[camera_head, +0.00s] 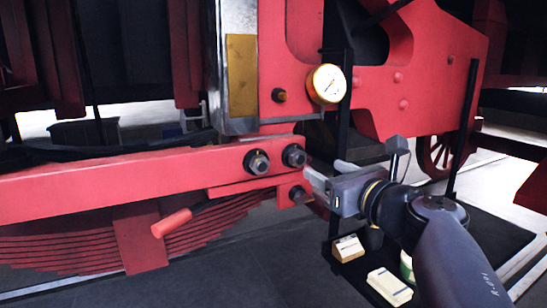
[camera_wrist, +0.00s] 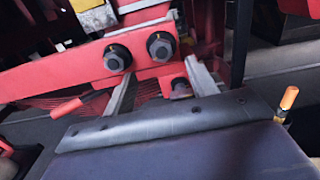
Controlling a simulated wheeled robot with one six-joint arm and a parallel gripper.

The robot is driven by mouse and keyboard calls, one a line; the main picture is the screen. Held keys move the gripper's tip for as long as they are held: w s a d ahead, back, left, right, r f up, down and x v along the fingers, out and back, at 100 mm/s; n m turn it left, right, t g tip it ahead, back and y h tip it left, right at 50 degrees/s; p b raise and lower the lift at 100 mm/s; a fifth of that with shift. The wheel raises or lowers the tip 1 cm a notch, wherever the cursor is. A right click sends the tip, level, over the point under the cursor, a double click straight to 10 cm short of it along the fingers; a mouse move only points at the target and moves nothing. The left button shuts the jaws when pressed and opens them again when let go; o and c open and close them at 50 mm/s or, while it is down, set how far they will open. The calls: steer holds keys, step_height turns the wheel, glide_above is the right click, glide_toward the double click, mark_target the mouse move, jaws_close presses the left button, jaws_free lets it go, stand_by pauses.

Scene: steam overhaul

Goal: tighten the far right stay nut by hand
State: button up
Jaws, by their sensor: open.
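Two dark hex nuts stand side by side on the red beam (camera_head: 120,183): the left nut (camera_head: 257,162) and the right nut (camera_head: 294,156). They also show in the wrist view as the left nut (camera_wrist: 117,58) and the right nut (camera_wrist: 161,46). A smaller dark bolt end (camera_head: 298,195) sits below the right nut, on a red lug. My gripper (camera_head: 314,182) is open and empty, just right of the right nut and the bolt end. In the wrist view its fingers (camera_wrist: 156,72) are spread, with the right nut seen above and between their tips.
A red-handled lever (camera_head: 172,223) sticks out below the beam, in front of the leaf spring (camera_head: 70,245). A brass gauge (camera_head: 327,84) hangs above my gripper. Small boxes (camera_head: 389,286) lie on a dark mat on the floor. The floor at front centre is clear.

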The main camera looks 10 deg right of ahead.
mark_target(301, 156)
steer(key=x, duration=0.9)
steer(key=shift+f, duration=0.1)
steer(key=c, duration=1)
